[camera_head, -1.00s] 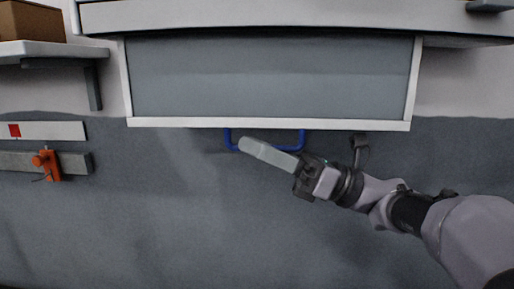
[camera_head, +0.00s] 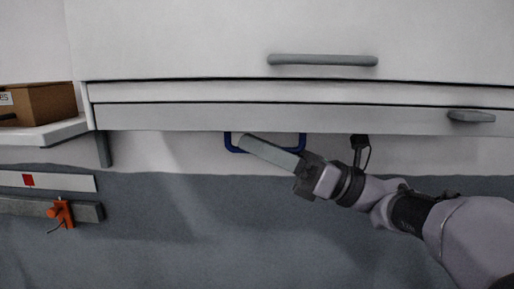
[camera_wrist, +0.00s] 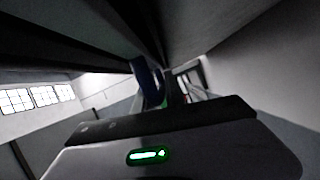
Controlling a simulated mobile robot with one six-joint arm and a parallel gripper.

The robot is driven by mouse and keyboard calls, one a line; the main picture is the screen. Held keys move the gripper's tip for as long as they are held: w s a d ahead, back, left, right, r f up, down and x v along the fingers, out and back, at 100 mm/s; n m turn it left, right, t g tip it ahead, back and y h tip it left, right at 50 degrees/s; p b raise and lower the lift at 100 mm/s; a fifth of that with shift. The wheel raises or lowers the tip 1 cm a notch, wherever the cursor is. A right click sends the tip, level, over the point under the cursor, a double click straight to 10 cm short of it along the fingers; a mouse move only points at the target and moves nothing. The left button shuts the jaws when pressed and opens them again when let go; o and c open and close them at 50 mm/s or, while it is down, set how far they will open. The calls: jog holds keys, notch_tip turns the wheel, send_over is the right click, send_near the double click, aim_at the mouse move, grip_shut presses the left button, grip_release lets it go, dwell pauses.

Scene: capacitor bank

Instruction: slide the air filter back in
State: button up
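A blue U-shaped handle (camera_head: 304,143) shows below the front edge of the white cabinet (camera_head: 180,118). It is probably the air filter's handle; no filter body can be made out now. My gripper (camera_head: 244,140) reaches in from the right, with its long grey fingers slanting across the handle. The fingers overlap it in the head view, and whether they touch it cannot be told. In the wrist view a blue piece (camera_wrist: 148,82) stands right at the fingers, close under a dark surface. The gap between the fingers is not clear in either view.
The cabinet has a long grey handle (camera_head: 322,60) and a smaller one (camera_head: 471,117) near its lower edge. At left are a shelf (camera_head: 60,132) with a cardboard box (camera_head: 45,102) and an orange clamp (camera_head: 62,213) on a rail.

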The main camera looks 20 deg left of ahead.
jog(key=shift+o, duration=1.3)
jog(key=shift+f, duration=0.1)
jog(key=shift+d+f, duration=0.15)
jog(key=shift+d, duration=0.05)
jog(key=b+v, duration=0.5)
jog(key=v, duration=1.1)
jog(key=shift+d+b, duration=0.3)
jog(key=shift+d, duration=0.15)
